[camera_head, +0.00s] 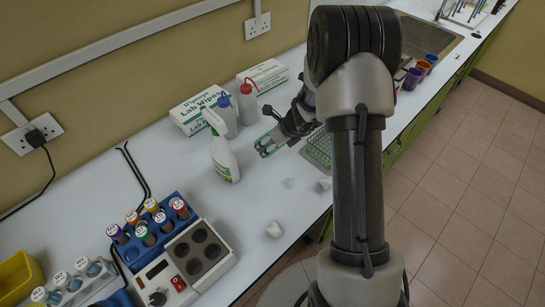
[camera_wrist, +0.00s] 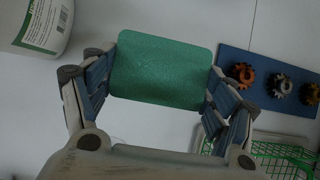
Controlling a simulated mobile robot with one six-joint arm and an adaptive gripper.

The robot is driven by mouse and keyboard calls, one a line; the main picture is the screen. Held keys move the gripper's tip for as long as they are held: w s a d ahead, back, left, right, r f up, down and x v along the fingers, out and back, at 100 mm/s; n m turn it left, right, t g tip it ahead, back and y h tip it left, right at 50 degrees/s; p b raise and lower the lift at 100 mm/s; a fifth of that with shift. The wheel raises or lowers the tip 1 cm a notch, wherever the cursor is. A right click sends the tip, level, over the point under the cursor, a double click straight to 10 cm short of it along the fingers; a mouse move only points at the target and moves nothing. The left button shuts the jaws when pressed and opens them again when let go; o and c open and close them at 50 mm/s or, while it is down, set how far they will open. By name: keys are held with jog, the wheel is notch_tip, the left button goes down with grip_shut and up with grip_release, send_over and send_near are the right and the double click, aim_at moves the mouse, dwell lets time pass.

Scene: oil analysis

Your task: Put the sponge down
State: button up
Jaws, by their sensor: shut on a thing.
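The sponge (camera_wrist: 162,70) is a green block with rounded corners. In the wrist view it spans the space between both fingers of my gripper (camera_wrist: 160,85), which is shut on it. I cannot tell whether the sponge touches the bench.
The spray bottle also shows in the wrist view (camera_wrist: 40,25). A green wire basket (camera_head: 318,150) is just right of my gripper. A blue board (camera_wrist: 270,80) with gears lies nearby. Wipe boxes (camera_head: 199,110) and wash bottles (camera_head: 247,104) stand behind. Small white lumps (camera_head: 273,229) lie in front.

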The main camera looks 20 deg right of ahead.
aim_at(273, 157)
jog(key=shift+f+b, duration=1.2)
jog(key=shift+f, duration=1.2)
jog(key=shift+f, duration=0.1)
jog(key=shift+f, duration=0.15)
jog(key=o, duration=1.2)
